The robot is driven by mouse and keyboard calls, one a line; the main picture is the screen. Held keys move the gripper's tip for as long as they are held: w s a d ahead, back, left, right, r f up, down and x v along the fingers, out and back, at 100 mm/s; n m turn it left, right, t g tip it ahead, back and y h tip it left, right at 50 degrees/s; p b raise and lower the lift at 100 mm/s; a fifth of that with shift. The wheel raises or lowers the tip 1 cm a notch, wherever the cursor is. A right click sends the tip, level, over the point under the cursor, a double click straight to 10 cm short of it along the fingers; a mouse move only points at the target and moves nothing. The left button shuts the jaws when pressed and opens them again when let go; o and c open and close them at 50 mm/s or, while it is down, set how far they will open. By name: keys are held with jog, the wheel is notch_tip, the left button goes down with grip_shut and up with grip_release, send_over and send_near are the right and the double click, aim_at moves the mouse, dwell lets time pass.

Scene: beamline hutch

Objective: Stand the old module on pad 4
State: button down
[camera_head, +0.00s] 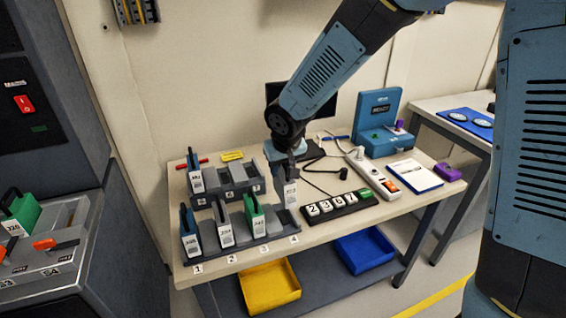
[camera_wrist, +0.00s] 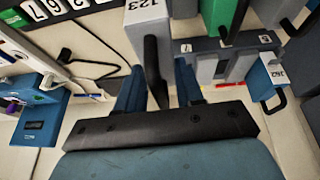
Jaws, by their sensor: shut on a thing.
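My gripper (camera_head: 288,160) is shut on the dark handle (camera_wrist: 157,72) of a light grey module (camera_head: 291,192). In the wrist view the handle is between the two blue fingers, and the module's label (camera_wrist: 147,8) reads 123. The module hangs roughly upright above the right end of the front rack (camera_head: 240,252), over pad 4, whose number tag (camera_head: 295,239) is at the table's front edge. Its lower end appears raised above the pad. On the rack, a blue module (camera_head: 191,238) stands at 1, a grey one (camera_head: 224,228) at 2 and a green one (camera_head: 254,216) at 3.
A rear rack (camera_head: 230,190) holds a blue-and-white module (camera_head: 195,176) at its left end. A black number strip (camera_head: 340,204) lies close right of pad 4. Power strip (camera_head: 372,173), notebook (camera_head: 415,176) and blue device (camera_head: 378,125) are farther right. Yellow (camera_head: 270,300) and blue (camera_head: 365,255) bins sit below.

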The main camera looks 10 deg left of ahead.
jog(key=shift+f, duration=3.3)
jog(key=shift+s+f, duration=0.15)
jog(key=shift+s+a+y, duration=0.1)
jog(key=shift+s+y, duration=0.05)
jog(key=shift+y, duration=0.15)
jog(key=shift+w+d+g, duration=0.2)
jog(key=shift+d+g, duration=0.05)
jog(key=shift+g, duration=0.05)
jog(key=shift+f, duration=0.35)
jog(key=c, duration=0.6)
grip_release()
jog(key=v, duration=1.3)
jog(key=shift+s+d+r, duration=0.15)
jog(key=shift+d+r, duration=0.1)
